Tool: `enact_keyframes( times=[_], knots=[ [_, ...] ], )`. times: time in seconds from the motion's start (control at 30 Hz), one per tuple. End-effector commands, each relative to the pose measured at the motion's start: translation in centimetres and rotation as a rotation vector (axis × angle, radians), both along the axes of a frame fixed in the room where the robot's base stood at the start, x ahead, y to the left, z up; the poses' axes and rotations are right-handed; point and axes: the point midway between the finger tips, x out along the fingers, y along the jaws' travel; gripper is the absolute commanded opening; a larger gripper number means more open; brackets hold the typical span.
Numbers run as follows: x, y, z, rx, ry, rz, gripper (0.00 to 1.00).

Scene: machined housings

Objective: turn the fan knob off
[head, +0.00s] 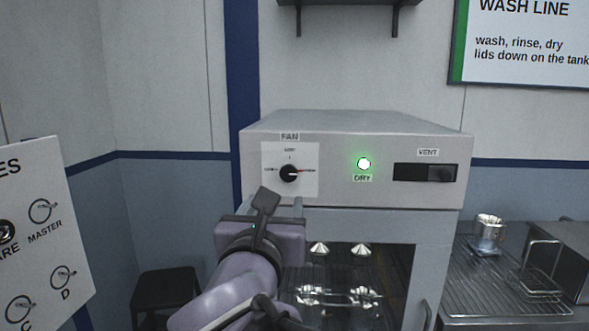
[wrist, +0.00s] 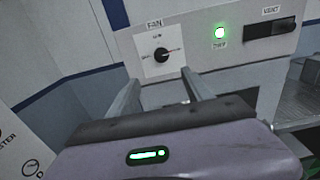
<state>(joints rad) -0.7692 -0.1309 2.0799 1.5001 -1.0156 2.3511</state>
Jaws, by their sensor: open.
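The fan knob (head: 289,173) is a small black dial on a white plate at the left of the machine's front panel, under the FAN label. The knob also shows in the wrist view (wrist: 161,56), just beyond the fingers. My gripper (head: 281,205) is open and empty, in front of and a little below the knob. In the wrist view its two fingers (wrist: 160,82) stand apart, with the knob above and between their tips, and I see no contact.
A lit green DRY lamp (head: 364,163) and a dark VENT slider (head: 426,173) sit right of the knob. Below is a glass door (head: 350,285) with a handle. A labelled board (head: 40,235) stands at left, a wire rack (head: 490,275) with a metal cup at right.

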Motion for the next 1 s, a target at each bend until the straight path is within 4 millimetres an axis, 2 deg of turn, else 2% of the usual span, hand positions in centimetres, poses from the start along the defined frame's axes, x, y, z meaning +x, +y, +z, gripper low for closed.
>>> enact_keyframes(
  times=[0.17,0.4,0.5,0.7,1.0],
  knots=[
    [4.5,-0.4,-0.3,-0.002,0.001,-0.006,0.59],
    [11.8,-0.7,-0.2,-0.003,0.001,-0.004,0.59],
    [14.1,-0.7,-0.2,-0.003,0.0,-0.002,0.59],
    [16.4,-0.8,-0.1,-0.004,-0.001,-0.001,0.59],
    [16.7,-0.7,-0.1,-0.005,0.0,0.0,0.59]
  ],
)
